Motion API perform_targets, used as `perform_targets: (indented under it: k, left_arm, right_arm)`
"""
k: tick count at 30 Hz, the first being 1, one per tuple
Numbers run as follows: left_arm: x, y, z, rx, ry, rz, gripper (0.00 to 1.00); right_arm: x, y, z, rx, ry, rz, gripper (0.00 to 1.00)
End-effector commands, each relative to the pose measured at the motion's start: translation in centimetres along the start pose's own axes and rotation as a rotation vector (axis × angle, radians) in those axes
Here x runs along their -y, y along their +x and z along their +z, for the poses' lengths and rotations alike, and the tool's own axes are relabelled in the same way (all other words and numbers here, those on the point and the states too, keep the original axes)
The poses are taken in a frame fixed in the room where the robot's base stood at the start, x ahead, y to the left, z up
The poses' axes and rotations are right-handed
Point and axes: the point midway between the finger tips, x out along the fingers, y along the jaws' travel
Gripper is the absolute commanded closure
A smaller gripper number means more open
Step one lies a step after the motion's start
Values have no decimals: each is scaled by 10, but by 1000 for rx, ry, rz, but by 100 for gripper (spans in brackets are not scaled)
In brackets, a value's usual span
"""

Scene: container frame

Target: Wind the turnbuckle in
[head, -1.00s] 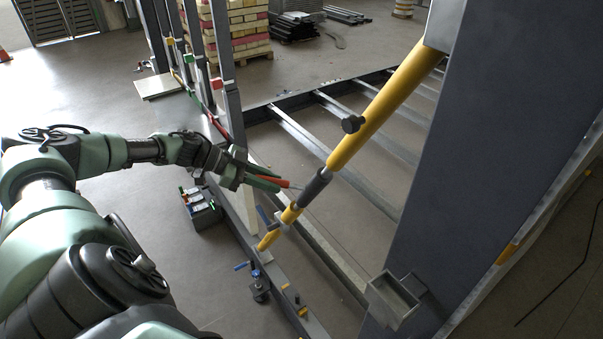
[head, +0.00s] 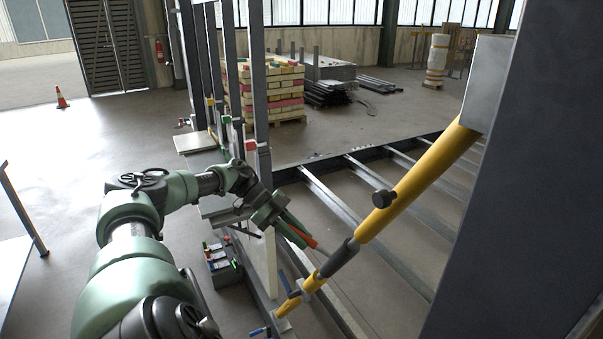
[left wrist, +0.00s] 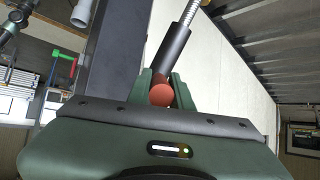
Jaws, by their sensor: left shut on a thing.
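The turnbuckle is a slanted yellow brace (head: 418,182) with a dark grey sleeve (head: 340,258) low on it and a yellow lower end (head: 290,304). My left gripper (head: 309,240) is beside the sleeve, shut on a red handle (head: 302,236). In the left wrist view the handle's round red end (left wrist: 162,94) sits between my green fingers. The dark sleeve (left wrist: 171,52) and a silver threaded rod (left wrist: 188,14) rise behind it. Whether the handle joins the sleeve is hidden. My right gripper is not in view.
A large dark panel (head: 505,190) stands close at the right. Steel frame bars (head: 345,205) lie behind the brace. A box with coloured tops (head: 222,262) stands on the floor left of the gripper.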

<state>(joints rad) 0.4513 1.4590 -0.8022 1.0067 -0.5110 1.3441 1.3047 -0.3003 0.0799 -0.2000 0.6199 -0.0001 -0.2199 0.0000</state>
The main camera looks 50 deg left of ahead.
Motion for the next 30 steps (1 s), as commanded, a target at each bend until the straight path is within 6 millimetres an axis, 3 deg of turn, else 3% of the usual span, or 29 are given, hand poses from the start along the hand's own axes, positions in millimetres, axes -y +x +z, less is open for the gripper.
perform_targets:
  k: [3, 4, 6, 17, 30]
  left_arm:
    - [0, 2, -2, -7, 2, 3, 100]
    - [0, 2, -2, -7, 2, 3, 71]
    - [0, 2, -2, -6, 1, 3, 58]
    - [0, -3, 0, -2, 1, 0, 58]
    - [2, -67, 0, -5, 3, 0, 58]
  right_arm:
    - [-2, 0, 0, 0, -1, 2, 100]
    - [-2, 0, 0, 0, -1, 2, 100]
    - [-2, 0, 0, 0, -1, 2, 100]
    - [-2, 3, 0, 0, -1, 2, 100]
    - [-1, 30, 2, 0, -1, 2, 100]
